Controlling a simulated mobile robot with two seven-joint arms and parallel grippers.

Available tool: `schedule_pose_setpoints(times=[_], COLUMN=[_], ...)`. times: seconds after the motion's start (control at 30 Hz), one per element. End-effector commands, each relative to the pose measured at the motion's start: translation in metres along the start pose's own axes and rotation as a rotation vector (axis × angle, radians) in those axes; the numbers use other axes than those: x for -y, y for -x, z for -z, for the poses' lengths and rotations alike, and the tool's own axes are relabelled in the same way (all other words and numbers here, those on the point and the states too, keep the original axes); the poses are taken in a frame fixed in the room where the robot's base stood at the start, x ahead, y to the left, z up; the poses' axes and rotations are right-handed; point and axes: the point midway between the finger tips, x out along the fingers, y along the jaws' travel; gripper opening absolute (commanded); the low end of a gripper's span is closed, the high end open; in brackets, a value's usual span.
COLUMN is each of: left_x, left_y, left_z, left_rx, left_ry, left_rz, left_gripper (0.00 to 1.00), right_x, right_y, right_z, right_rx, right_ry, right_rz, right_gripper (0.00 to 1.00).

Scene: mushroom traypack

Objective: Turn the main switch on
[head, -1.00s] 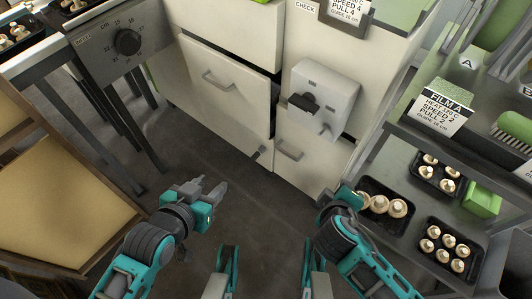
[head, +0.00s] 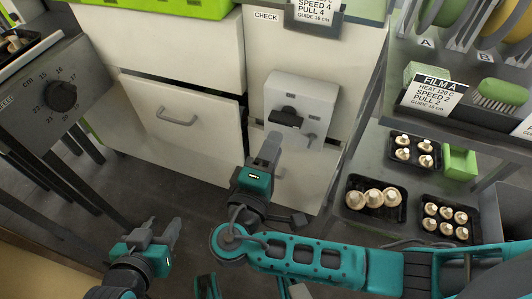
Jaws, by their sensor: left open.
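The main switch is a light grey box (head: 318,92) on the front of the white cabinet, with a black handle (head: 286,117) on its face. The handle looks roughly level, tilted slightly. My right gripper (head: 271,143) points up at the cabinet, just below and left of the handle. It appears apart from the handle, and its fingers overlap in this view, so I cannot tell if they are open. My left gripper (head: 164,230) is open and empty, low at the left over the floor, away from the switch.
A drawer front (head: 180,122) stands slightly out left of the switch. A dial plate (head: 45,100) on a legged table is at the left. The floor between is clear.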

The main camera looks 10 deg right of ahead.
Motion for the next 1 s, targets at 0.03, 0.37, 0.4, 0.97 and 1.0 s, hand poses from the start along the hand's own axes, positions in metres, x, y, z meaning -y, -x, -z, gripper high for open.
schedule_pose_setpoints(times=[0.03,0.37,0.4,0.97,1.0], left_x=[-0.001,-0.004,-0.004,-0.002,-0.002], left_y=[-0.001,-0.002,-0.002,-0.003,-0.003], left_z=[-0.002,0.002,0.003,0.0,0.0], left_rx=[0.0,-0.01,-0.012,-0.006,-0.006], left_ry=[0.001,0.003,0.003,0.002,0.002], left_rz=[-0.002,-0.009,-0.009,-0.006,-0.006], left_gripper=[0.43,0.43,0.43,0.43,0.43], right_x=[0.001,0.0,0.0,0.0,0.0], right_y=[-0.006,-0.045,-0.049,-0.068,-0.068], right_z=[0.0,0.0,0.0,0.0,0.0], right_rx=[0.0,0.0,0.001,-0.001,-0.001], right_ry=[0.0,0.0,0.001,0.0,0.0], right_rz=[-0.002,0.001,0.002,0.002,0.002], right_gripper=[0.36,0.36,0.36,0.36,0.36])
